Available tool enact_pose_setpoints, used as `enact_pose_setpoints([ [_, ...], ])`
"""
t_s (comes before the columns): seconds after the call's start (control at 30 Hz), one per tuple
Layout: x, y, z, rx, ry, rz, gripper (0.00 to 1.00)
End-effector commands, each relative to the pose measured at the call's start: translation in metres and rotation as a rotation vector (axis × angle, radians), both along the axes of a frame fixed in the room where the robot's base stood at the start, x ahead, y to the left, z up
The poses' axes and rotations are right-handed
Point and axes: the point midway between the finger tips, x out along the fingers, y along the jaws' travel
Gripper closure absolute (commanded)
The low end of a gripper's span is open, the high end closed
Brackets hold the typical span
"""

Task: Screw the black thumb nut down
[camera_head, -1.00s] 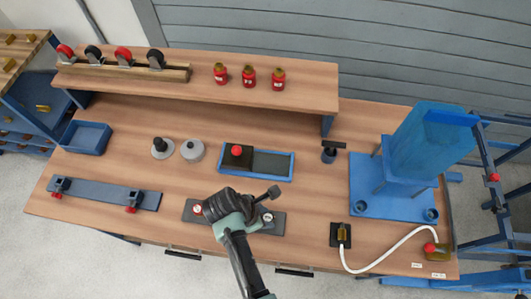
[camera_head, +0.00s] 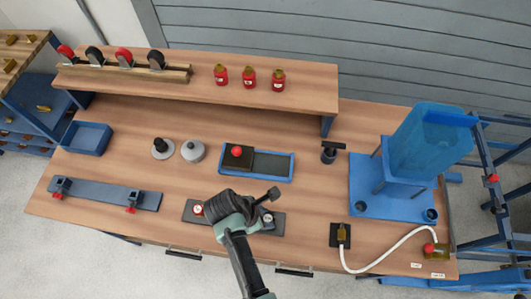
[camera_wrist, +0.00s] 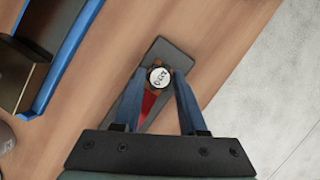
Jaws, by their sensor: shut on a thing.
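The black thumb nut (camera_wrist: 158,78) is a small round piece with a white, marked top face and a dark rim. It sits at one end of a dark plate (camera_wrist: 165,50) in the wrist view. In the head view the nut (camera_head: 268,218) is at the right end of the same plate (camera_head: 232,222), near the table's front edge. My gripper (camera_wrist: 159,80) is over the plate with its two blue fingers shut on the nut's sides. A red piece shows between the fingers. The nut's underside and any thread are hidden.
A red piece with a white top (camera_head: 197,209) stands at the plate's left end. A blue tray (camera_head: 270,166) with a red-knobbed block lies behind. A blue stand (camera_head: 392,190) and white hose (camera_head: 385,258) are on the right. Bare wood surrounds the plate.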

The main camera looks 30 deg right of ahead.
Motion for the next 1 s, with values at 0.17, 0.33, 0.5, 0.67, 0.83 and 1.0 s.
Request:
enact_pose_setpoints([
  [0.17,0.0,0.0,0.0,0.0,0.0,0.0,1.0],
  [0.33,0.0,0.0,-0.0001,0.0,0.0,0.0,1.0],
  [0.5,-0.0001,0.0,-0.0008,0.0,0.001,0.0,1.0],
  [0.67,-0.0002,-0.0001,-0.0026,0.0,0.001,0.0,1.0],
  [0.83,-0.0002,0.0,-0.0045,0.0,0.001,0.0,1.0],
  [1.0,-0.0001,0.0,-0.0065,0.0,0.001,0.0,1.0],
])
